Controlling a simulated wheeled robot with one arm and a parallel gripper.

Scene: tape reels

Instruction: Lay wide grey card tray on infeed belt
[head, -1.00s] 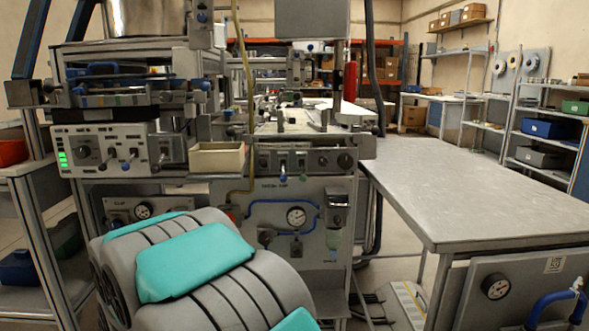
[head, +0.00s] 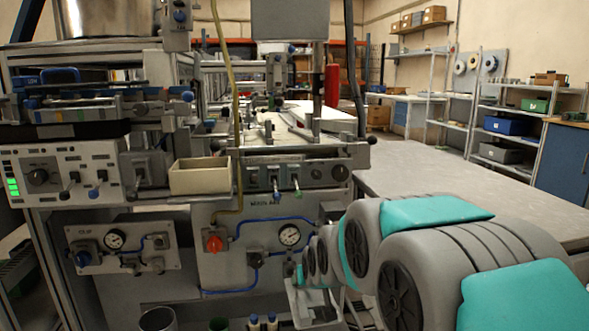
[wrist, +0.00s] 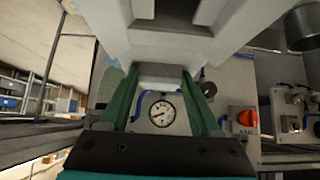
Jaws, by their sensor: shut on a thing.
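My gripper (wrist: 162,85) is shut on a pale grey tray (wrist: 160,45), which fills the top middle of the wrist view. Its green fingers grip the near edge, and the tray's far end is cut off. In the head view my arm reaches forward from the lower right, and the pale grey tray (head: 308,306) hangs low in front of the machine's gauge panel, partly hidden by my arm. A long pale surface (head: 275,136), which looks like the infeed belt, runs back behind the machine's front knobs. The tray is well below it and apart from it.
A cream bin (head: 200,178) stands on the machine's front ledge. Levers and knobs (head: 275,180) stick out along the front. A pressure gauge (head: 289,235) and red knob (head: 214,243) are on the panel. A broad grey table (head: 430,185) at right is clear.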

